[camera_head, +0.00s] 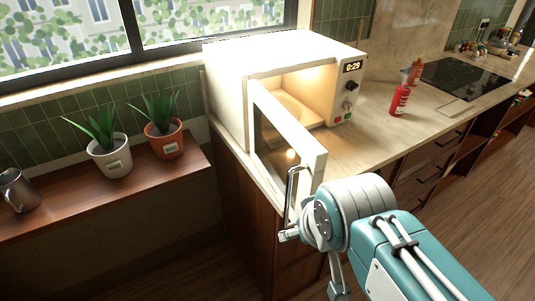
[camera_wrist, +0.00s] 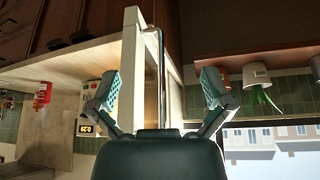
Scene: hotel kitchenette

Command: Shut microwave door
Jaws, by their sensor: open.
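The white microwave (camera_head: 225,95) stands on the counter with its lit inside showing. Its door (camera_head: 313,158) is swung open toward me, with a dark window and a metal bar handle (camera_head: 292,190) on its outer face. My gripper (camera_wrist: 160,92) is open and empty. In the wrist view, which is upside down, the door (camera_wrist: 132,70) and the handle (camera_wrist: 161,60) show beyond and between the spread fingers. I cannot tell whether a finger touches the door. In the head view my wrist is just right of and below the door, and hides part of the gripper.
A red bottle (camera_head: 399,100) stands on the counter right of the microwave, before a dark cooktop (camera_head: 465,78). Two potted plants (camera_head: 110,155) (camera_head: 164,138) and a metal mug (camera_head: 17,190) sit on the wooden shelf at left. The floor at right is clear.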

